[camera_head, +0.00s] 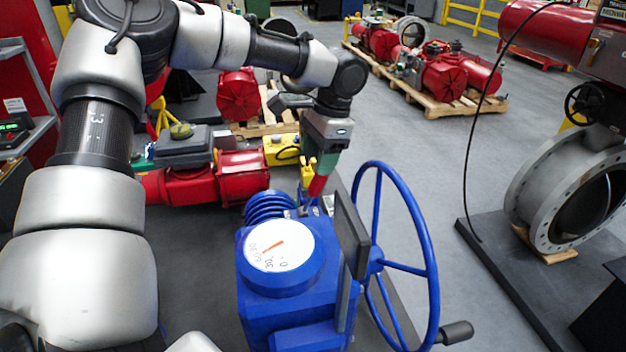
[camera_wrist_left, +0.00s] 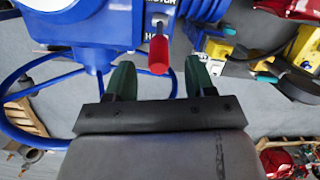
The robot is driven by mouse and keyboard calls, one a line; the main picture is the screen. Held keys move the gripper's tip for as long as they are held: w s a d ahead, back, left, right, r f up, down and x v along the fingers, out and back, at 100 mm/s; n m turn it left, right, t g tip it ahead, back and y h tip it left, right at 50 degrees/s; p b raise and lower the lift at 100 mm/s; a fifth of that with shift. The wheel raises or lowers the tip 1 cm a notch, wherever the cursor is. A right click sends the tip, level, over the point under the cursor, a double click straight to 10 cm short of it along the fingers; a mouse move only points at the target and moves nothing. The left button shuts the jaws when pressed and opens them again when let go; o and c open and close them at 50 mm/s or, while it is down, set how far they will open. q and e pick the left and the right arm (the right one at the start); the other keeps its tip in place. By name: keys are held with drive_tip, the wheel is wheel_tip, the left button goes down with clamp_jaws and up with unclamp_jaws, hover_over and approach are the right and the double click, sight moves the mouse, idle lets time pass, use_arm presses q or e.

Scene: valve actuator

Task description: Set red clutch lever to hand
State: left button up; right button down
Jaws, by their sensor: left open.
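The red clutch lever (camera_wrist_left: 158,55) sticks out from a metal pivot on the blue valve actuator (camera_wrist_left: 105,30), with a "MOTOR" label above and a partly hidden label starting with "H" below. In the head view, the lever (camera_head: 318,184) shows at the actuator's far side, just below my left gripper (camera_head: 324,166). My left gripper is open. In the wrist view its two green fingers (camera_wrist_left: 160,76) stand on either side of the lever's red end, with a visible gap on each side. My right gripper is not in view.
A blue handwheel (camera_head: 430,255) with a dark crank handle (camera_head: 455,333) stands to the actuator's right. A dark upright plate (camera_head: 352,240) and a white dial (camera_head: 279,245) are near the arm. A red actuator (camera_head: 205,183) lies behind left. Floor beyond the handwheel is clear.

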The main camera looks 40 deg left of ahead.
use_arm(q)
drive_tip(key=shift+v, duration=2.1)
drive_tip(key=shift+r, duration=0.1)
